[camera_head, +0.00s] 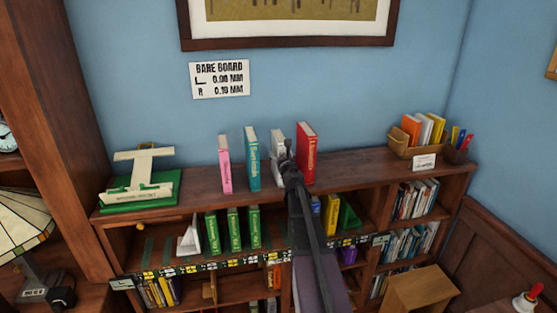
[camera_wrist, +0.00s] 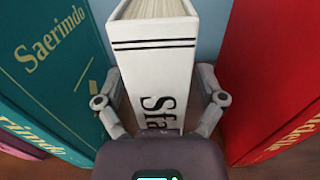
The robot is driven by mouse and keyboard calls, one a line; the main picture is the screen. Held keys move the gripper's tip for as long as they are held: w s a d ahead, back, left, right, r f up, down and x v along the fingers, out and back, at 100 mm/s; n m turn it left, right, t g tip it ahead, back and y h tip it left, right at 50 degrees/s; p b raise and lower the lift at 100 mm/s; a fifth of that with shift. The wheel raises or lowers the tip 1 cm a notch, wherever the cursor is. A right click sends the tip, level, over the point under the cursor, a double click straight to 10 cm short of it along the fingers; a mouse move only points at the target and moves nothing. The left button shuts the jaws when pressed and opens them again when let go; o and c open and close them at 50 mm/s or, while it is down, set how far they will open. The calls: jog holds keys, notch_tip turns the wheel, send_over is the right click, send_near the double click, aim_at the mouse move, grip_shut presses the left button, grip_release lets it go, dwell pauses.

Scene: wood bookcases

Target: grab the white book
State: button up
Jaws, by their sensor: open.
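The white book (camera_head: 278,146) stands upright on top of the bookcase, between a teal book (camera_head: 251,158) and a red book (camera_head: 306,153). My gripper (camera_head: 287,160) is in front of it and hides its lower part in the head view. In the wrist view the white book (camera_wrist: 157,62) has black bands and black lettering on its spine. My gripper (camera_wrist: 160,105) is open there, with one finger on each side of the spine. I cannot tell whether the fingers touch the covers.
In the wrist view the teal book (camera_wrist: 50,75) is close on the left and the red book (camera_wrist: 275,80) close on the right. A pink book (camera_head: 225,164) stands further left. A green stand (camera_head: 140,195) and a wooden box (camera_head: 402,150) occupy the ends of the bookcase top (camera_head: 355,165).

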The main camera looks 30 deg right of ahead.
jog(key=shift+w+d, duration=0.2)
jog(key=shift+w, duration=0.35)
grip_shut()
